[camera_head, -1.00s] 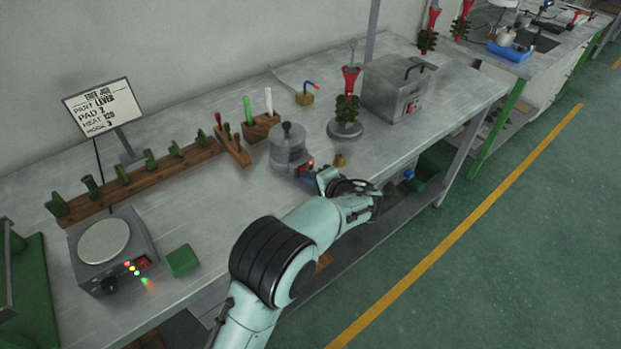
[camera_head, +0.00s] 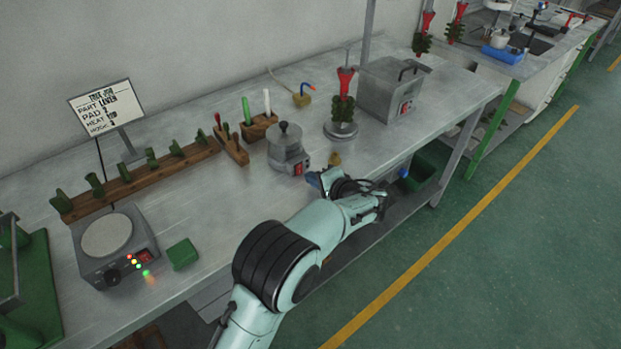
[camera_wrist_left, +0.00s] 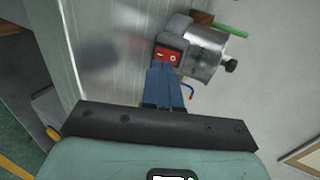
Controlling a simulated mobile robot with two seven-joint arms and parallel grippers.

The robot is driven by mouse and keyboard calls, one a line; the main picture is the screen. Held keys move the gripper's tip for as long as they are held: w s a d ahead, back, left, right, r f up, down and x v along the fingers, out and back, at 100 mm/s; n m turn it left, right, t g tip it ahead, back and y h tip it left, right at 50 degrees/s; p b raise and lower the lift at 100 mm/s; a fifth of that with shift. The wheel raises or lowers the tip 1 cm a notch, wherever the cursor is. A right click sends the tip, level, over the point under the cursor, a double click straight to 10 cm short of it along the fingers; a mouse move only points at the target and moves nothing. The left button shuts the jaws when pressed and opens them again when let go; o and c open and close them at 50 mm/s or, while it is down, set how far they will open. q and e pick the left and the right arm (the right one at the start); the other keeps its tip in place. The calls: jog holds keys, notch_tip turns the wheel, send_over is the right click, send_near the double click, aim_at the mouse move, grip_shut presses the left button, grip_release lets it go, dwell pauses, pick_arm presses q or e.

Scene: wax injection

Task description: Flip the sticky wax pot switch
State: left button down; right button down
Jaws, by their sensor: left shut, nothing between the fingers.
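The sticky wax pot (camera_head: 286,151), a round metal pot with a black-knobbed lid, stands near the middle of the bench. Its red switch (camera_head: 298,169) is on the housing at its lower right front. In the left wrist view the pot (camera_wrist_left: 207,52) lies beyond the fingers, with the red switch (camera_wrist_left: 171,55) just ahead of their tips. My left gripper (camera_head: 313,179) is shut and empty, to the right of the switch, with a small gap in the head view. Its blue fingers (camera_wrist_left: 165,72) partly cover the switch housing in the wrist view. The switch's position cannot be told. My right gripper is out of view.
A hotplate (camera_head: 116,247) with lit lamps and a green block (camera_head: 183,254) are at left. A wooden tool holder (camera_head: 232,148) is left of the pot; a grey box (camera_head: 393,88) is farther right.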

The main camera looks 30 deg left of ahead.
pick_arm(q)
jog(key=v, duration=1)
jog(key=shift+d, duration=0.3)
jog(key=shift+s+d+f+p, duration=0.1)
jog(key=shift+d+f+p, duration=0.1)
jog(key=shift+f+p, duration=0.75)
jog(key=shift+a+r, duration=0.1)
jog(key=shift+r, duration=0.05)
send_near(300, 174)
jog(key=x, duration=0.5)
jog(key=shift+a+f, duration=0.1)
jog(key=shift+f, duration=0.15)
jog(key=shift+w+a, duration=0.3)
jog(key=shift+a, duration=0.25)
jog(key=shift+d, duration=0.1)
